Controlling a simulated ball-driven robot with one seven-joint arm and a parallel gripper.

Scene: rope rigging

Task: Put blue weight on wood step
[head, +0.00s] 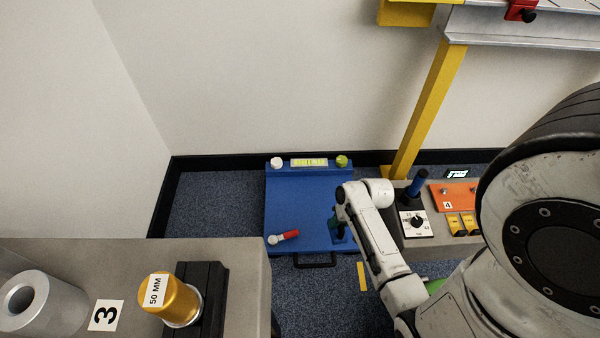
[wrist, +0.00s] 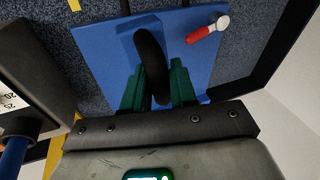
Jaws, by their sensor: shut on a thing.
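My gripper (wrist: 158,88) has green fingers on both sides of a thick black loop handle and is shut on it. The handle belongs to a blue block, which I take as the blue weight (wrist: 150,50). The weight is over a flat blue platform (wrist: 205,60); I cannot tell whether it touches the platform. In the head view my gripper (head: 340,230) is low over the right front part of the platform (head: 295,205) and hides most of the weight. I cannot make out a wood step in either view.
A red-handled tool (head: 284,237) lies on the platform, left of my gripper. A grey bench with a dial (head: 414,224) and a blue post (head: 417,183) stands close on the right. A yellow leg (head: 425,110) rises behind. A grey counter (head: 235,265) fills the left front.

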